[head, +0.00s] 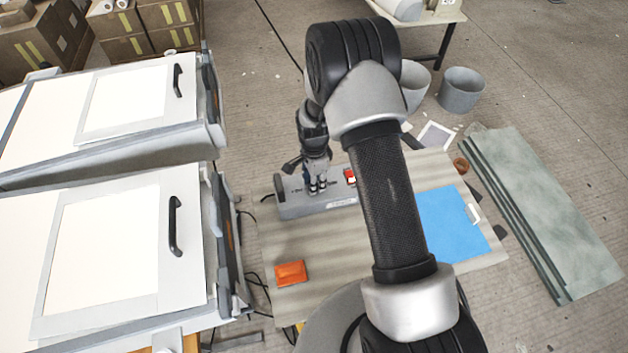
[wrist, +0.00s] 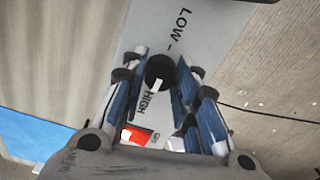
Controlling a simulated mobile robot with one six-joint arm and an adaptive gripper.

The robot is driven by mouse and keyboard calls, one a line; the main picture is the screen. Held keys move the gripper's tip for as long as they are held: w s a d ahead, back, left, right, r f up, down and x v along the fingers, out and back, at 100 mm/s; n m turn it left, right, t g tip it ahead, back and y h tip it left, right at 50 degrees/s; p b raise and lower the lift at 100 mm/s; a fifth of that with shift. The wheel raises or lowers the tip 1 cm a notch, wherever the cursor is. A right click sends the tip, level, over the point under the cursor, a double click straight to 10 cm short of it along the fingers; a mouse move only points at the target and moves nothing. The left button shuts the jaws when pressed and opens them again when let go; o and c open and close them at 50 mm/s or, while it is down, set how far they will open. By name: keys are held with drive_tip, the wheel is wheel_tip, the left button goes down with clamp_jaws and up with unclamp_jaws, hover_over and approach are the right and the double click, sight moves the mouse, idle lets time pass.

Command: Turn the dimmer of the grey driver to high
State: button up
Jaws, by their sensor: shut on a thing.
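The grey driver (head: 315,210) lies on the wooden-topped table, and its top face fills the middle of the wrist view (wrist: 195,50). It carries the printed words LOW and HIGH. The dimmer is a round black knob (wrist: 160,68) between the words. Its white mark is on the side towards HIGH. My gripper (head: 317,188) reaches down onto the driver, with its fingers shut on the knob from both sides. In the head view the gripper hides the knob. A red switch (wrist: 133,134) sits on the driver, also visible in the head view (head: 350,177).
An orange-red block (head: 291,272) lies at the table's front left. A blue sheet (head: 452,224) with a white clip lies on the right. White-panelled moulds with black handles (head: 175,226) stand close on the left. My arm covers the middle of the table.

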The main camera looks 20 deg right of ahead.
drive_tip(key=o, duration=1.1)
drive_tip(key=shift+r, duration=0.1)
wheel_tip(320, 180, up, 12)
drive_tip(key=shift+f, duration=0.1)
idle(0.4)
